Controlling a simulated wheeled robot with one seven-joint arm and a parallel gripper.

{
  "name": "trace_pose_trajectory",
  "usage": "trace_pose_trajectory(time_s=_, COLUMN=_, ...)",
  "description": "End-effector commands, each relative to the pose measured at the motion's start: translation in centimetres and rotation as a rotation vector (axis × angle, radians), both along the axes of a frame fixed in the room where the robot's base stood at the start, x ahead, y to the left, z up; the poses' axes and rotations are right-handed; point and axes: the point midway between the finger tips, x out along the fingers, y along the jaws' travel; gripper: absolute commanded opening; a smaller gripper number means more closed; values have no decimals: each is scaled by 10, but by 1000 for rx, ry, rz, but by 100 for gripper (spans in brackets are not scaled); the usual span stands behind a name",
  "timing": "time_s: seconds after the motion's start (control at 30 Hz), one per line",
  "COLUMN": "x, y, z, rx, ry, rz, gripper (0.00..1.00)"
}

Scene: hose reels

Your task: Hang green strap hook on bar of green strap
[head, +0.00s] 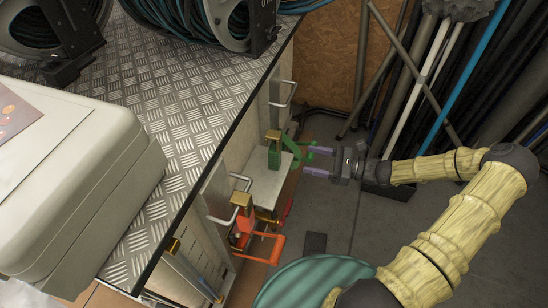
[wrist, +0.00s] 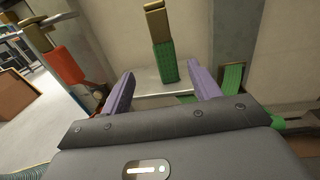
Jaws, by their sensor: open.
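The green strap (head: 274,158) stands upright against the side of the bench, with a brass-coloured top piece (head: 273,136). In the wrist view the strap (wrist: 165,62) rises straight ahead, beyond the gap between my fingers. A green hook-like part (head: 294,151) lies just right of the strap, by my upper finger; contact is unclear. In the wrist view, green webbing (wrist: 230,76) shows beyond my right finger. My gripper (head: 309,161) has purple fingers, is open and holds nothing visible. A silver bar (head: 284,93) juts from the bench side above the strap; I cannot tell whether it is the green strap's bar.
A red strap (head: 243,217) with brass parts hangs nearer the camera, beside other silver bars (head: 240,179). The tread-plate bench top (head: 185,95) carries hose reels and a grey case (head: 75,150). Pipes and poles (head: 400,85) lean at the back right. A teal round object (head: 312,285) stands below.

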Motion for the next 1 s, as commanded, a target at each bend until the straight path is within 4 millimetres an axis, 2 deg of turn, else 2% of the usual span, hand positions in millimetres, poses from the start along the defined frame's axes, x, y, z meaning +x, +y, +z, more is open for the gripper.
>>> trace_pose_trajectory(time_s=0.1, x=5, y=22, z=-4, rx=1, ry=-1, rz=5, gripper=62)
trace_pose_trajectory(time_s=0.5, x=23, y=85, z=-4, rx=-1, ry=-1, rz=3, gripper=62)
trace_pose_trajectory(time_s=1.0, x=27, y=94, z=-4, rx=-1, ry=-1, rz=1, gripper=62)
